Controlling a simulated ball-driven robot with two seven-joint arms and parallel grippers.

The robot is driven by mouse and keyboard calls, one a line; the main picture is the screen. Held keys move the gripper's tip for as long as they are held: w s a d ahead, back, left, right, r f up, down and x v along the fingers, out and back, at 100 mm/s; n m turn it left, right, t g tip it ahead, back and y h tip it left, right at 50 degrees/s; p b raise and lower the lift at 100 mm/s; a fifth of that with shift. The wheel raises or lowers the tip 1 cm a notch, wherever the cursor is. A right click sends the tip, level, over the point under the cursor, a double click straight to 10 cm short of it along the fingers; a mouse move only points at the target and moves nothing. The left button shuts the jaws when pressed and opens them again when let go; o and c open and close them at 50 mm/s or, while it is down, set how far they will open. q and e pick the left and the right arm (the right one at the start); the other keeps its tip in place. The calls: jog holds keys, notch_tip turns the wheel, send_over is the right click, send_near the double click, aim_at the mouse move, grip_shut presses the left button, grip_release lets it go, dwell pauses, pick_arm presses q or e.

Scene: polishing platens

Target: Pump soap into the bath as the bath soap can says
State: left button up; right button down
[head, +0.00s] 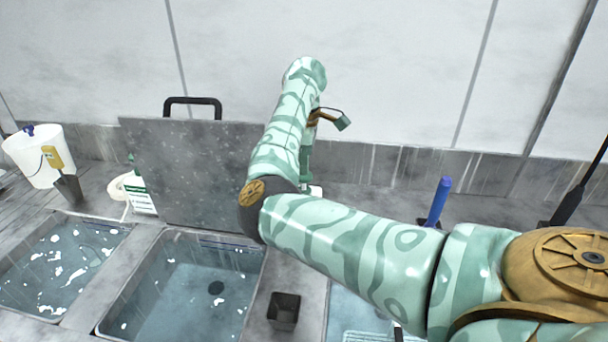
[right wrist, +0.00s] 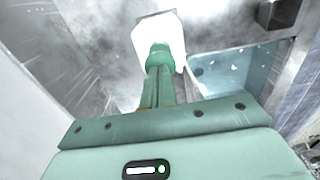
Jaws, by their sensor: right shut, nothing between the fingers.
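A white can with a green pump top (right wrist: 160,28) stands below my right gripper (right wrist: 158,82) in the right wrist view. The gripper's green fingers are together, empty, and point down at the pump head. I cannot tell whether they touch it. In the head view my right arm hides most of this can, and only a white edge (head: 316,190) shows. Another white can with a green label (head: 142,198) and green pump stands left of the grey board; its print is too small to read. Water fills the left bath (head: 60,262), middle bath (head: 185,285) and right bath (head: 352,308). My left gripper is not in view.
A grey speckled board (head: 190,170) with a black handle stands upright behind the middle bath. A dark cup (head: 283,310) sits on the ledge between baths. A white bucket (head: 35,160) stands at the far left. A blue handle (head: 438,200) rises at right.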

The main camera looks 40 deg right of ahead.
jog(key=shift+f+b, duration=0.6)
jog(key=shift+f, duration=0.4)
jog(key=shift+r, duration=0.1)
jog(key=shift+r+p, duration=1.1)
jog(key=shift+r, duration=0.5)
jog(key=shift+f, duration=0.25)
jog(key=shift+f+b, duration=1.15)
jog(key=shift+f, duration=0.25)
jog(key=shift+r+p, duration=1.05)
jog(key=shift+r, duration=0.55)
